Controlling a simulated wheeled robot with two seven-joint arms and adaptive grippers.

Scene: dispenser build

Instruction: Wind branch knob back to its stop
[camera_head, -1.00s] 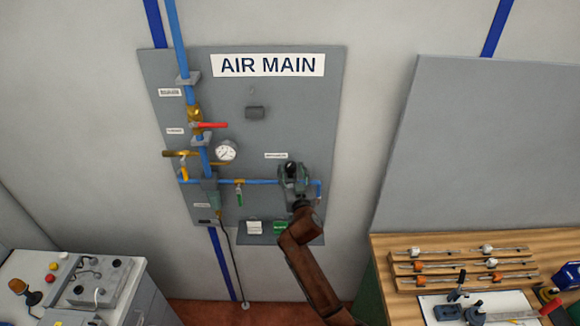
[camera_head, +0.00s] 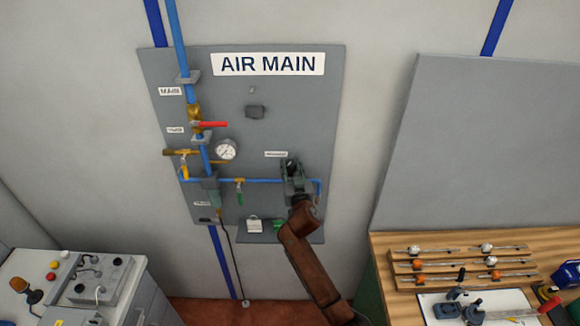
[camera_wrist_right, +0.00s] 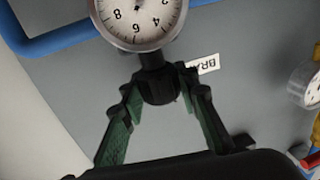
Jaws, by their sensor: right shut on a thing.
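The branch knob (camera_wrist_right: 160,88) is a dark round knob just below a white-faced dial gauge (camera_wrist_right: 140,14) in the right wrist view, where the dial figures appear upside down. My right gripper (camera_wrist_right: 158,90) has its green-padded fingers on either side of the knob and is shut on it. In the head view my right gripper (camera_head: 292,168) is at the right end of the blue branch pipe (camera_head: 262,181) and hides the knob. My left gripper is in neither view.
The grey AIR MAIN panel (camera_head: 300,110) carries a red-handled valve (camera_head: 212,125), another gauge (camera_head: 226,149) and a green-handled valve (camera_head: 239,194). A wooden bench (camera_head: 385,250) stands at the right and a control box (camera_head: 100,282) at the left.

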